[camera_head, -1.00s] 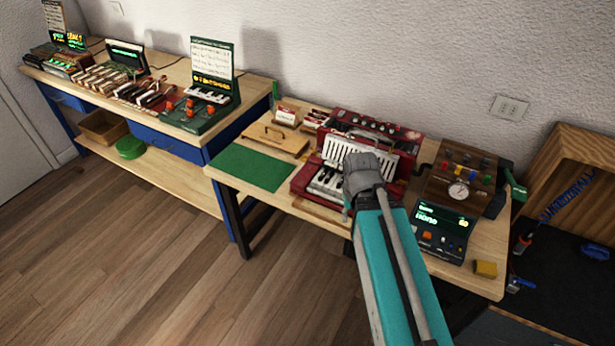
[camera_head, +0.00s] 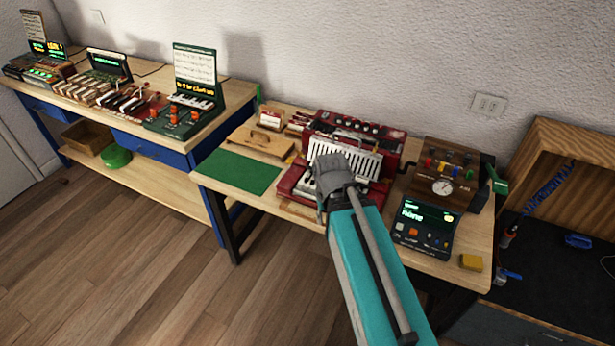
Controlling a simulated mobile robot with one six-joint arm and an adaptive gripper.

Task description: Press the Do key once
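My gripper (camera_head: 328,182) hangs in front of a red accordion-like instrument (camera_head: 318,122) on the near bench; its fingers point away from the camera, so their opening does not show. A short row of white and black keys (camera_head: 307,184) shows at the instrument's front left, partly hidden behind my gripper. I cannot tell whether my gripper touches them. A green console (camera_head: 206,118) on the far bench has another small keyboard (camera_head: 190,101) with a music sheet (camera_head: 195,65) above it. No key can be read as Do at this size.
A control panel with a lit screen (camera_head: 427,219), a brown box with a gauge (camera_head: 446,168) and a yellow block (camera_head: 471,262) stand right of my arm. A green mat (camera_head: 236,172) lies clear at left. A wooden board with a handle (camera_head: 259,141) lies behind it.

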